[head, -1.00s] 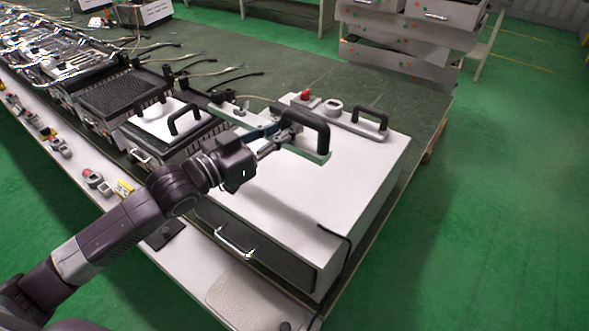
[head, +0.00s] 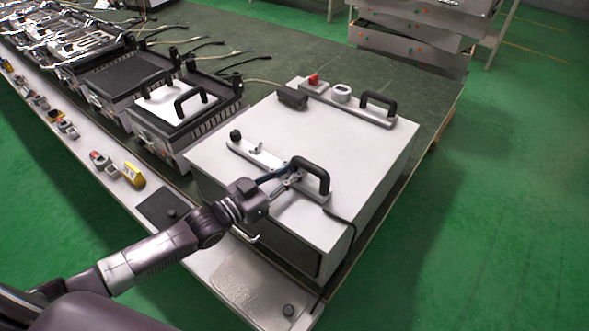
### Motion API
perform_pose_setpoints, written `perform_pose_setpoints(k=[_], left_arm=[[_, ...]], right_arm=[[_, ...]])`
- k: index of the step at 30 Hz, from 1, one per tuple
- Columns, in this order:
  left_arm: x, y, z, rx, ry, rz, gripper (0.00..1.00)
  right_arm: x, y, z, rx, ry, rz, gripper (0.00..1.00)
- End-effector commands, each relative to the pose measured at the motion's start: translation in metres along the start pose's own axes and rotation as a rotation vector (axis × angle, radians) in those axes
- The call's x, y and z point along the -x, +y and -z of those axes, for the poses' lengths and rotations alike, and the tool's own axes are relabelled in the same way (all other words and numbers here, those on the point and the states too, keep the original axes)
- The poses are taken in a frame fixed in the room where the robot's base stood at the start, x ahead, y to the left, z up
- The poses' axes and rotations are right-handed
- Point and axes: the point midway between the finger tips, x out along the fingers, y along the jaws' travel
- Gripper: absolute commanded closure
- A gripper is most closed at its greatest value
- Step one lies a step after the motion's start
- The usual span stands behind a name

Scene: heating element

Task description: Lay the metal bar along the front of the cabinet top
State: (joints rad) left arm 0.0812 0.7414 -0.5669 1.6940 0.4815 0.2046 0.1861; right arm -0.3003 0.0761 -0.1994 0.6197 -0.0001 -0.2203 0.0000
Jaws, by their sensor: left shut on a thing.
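The metal bar (head: 262,156) is a flat pale strip with a black arched handle at its right end and a dark knob at its left end. It lies lengthwise over the front part of the white cabinet top (head: 345,150), roughly parallel to the front edge. I cannot tell whether it touches the top or hangs just above it. My left gripper (head: 285,178) reaches in from the front and is shut on the bar beside the handle, with the fingers hiding part of it. My right gripper is not in view.
At the back of the cabinet top a similar strip carries a red button (head: 314,79), a round white dial (head: 341,92) and a black handle (head: 378,103). A black block (head: 292,98) stands by it. Several grill units (head: 185,110) stand left of the cabinet.

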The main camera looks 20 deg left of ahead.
Motion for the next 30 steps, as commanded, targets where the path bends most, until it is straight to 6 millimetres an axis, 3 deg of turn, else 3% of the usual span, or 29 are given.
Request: perform_pose_setpoints(k=[11, 12, 16, 26, 30], left_arm=[[-0.001, 0.000, -0.003, -0.002, 0.004, -0.001, 1.00], [0.000, 0.000, -0.003, -0.001, 0.001, 0.000, 0.79], [0.000, 0.000, -0.003, 0.000, 0.001, 0.000, 0.66], [0.000, 0.000, 0.002, 0.000, 0.001, 0.000, 0.66], [0.013, 0.000, -0.002, 0.001, -0.004, 0.000, 0.66]], right_arm=[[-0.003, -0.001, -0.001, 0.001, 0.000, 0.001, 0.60], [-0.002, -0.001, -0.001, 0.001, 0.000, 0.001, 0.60], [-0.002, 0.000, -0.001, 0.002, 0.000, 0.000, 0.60], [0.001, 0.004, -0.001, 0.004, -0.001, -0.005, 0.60], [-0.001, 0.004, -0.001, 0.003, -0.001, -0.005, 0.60]])
